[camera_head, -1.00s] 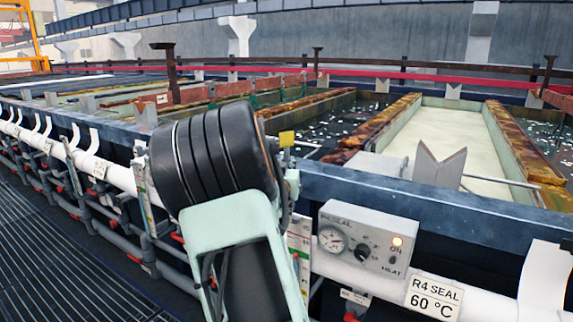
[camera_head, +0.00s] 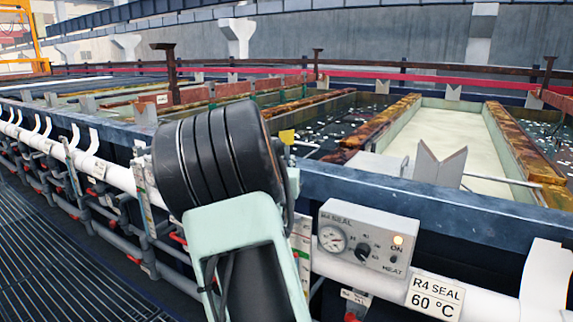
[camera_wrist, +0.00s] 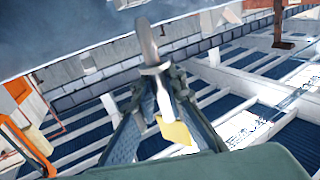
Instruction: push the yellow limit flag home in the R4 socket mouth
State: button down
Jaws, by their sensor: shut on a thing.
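The yellow limit flag (camera_head: 287,136) shows as a small yellow plate just right of my black wrist joint in the head view. A thin grey rod runs right from it toward the R4 tank. In the wrist view my gripper (camera_wrist: 158,82) is shut on the flag's pale metal stem, with the yellow plate (camera_wrist: 175,131) between the fingers on the near side. The stem's far end sticks out past the fingertips. My arm hides the fingers in the head view. I cannot make out the R4 socket mouth in either view, nor whether the stem touches it.
The R4 SEAL heater box (camera_head: 363,238) with gauge and knob stands right of my arm, above the R4 SEAL 60 °C label (camera_head: 434,297). A V-shaped grey saddle (camera_head: 438,166) stands on the blue tank rim (camera_head: 420,204). Pipes and a grated walkway (camera_head: 50,250) lie left.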

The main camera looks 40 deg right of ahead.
jog(key=shift+f+b, duration=2.7)
jog(key=shift+f, duration=0.15)
jog(key=c, duration=1.9)
grip_release()
jog(key=v, duration=1.2)
jog(key=shift+a, duration=0.1)
